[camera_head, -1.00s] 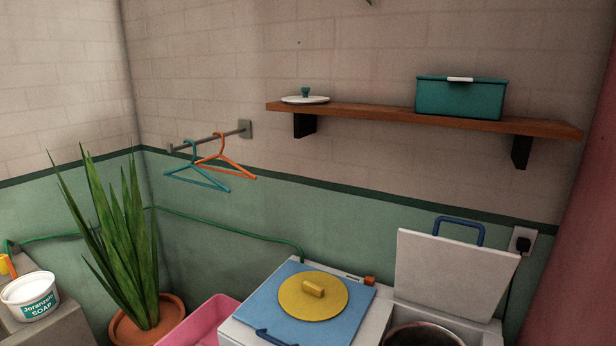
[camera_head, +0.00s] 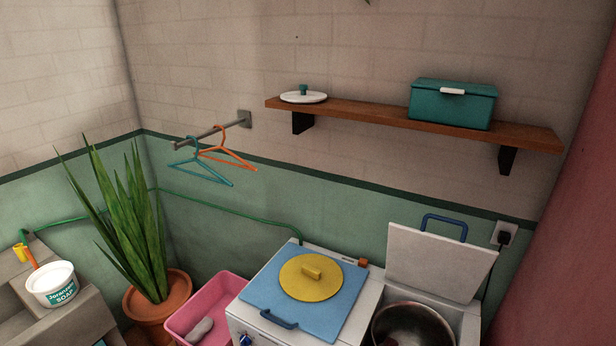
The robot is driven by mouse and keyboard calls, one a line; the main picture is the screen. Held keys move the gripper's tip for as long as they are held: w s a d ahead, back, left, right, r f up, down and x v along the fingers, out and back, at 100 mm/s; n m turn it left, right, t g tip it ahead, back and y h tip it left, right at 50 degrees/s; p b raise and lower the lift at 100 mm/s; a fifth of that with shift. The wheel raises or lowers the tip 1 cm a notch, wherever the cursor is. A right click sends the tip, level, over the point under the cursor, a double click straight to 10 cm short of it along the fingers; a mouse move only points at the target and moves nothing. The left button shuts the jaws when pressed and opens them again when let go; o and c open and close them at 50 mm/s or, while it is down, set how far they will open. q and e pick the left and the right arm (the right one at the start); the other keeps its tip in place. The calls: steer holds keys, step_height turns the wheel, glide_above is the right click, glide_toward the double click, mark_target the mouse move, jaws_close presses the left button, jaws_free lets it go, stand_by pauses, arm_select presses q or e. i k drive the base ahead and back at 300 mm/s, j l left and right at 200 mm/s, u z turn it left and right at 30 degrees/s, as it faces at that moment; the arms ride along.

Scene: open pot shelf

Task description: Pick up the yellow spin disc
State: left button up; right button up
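The yellow spin disc (camera_head: 312,284) is a flat round disc with a small raised block handle in its middle. It lies flat on the blue lid (camera_head: 342,306) on the left part of a white washing machine (camera_head: 370,280). Nothing covers the disc. Neither of my grippers shows in the head view.
The machine's right lid (camera_head: 440,262) stands open behind a round metal tub (camera_head: 412,328). A pink basin (camera_head: 185,322) and a potted plant (camera_head: 150,300) stand to the left. A soap tub (camera_head: 52,285) is at far left. A wooden shelf (camera_head: 400,122) with a teal box (camera_head: 452,104) is above.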

mark_target(306, 278)
steer(key=i+j+u, duration=0.5)
steer(key=i+u, duration=0.25)
steer(key=i, duration=0.1)
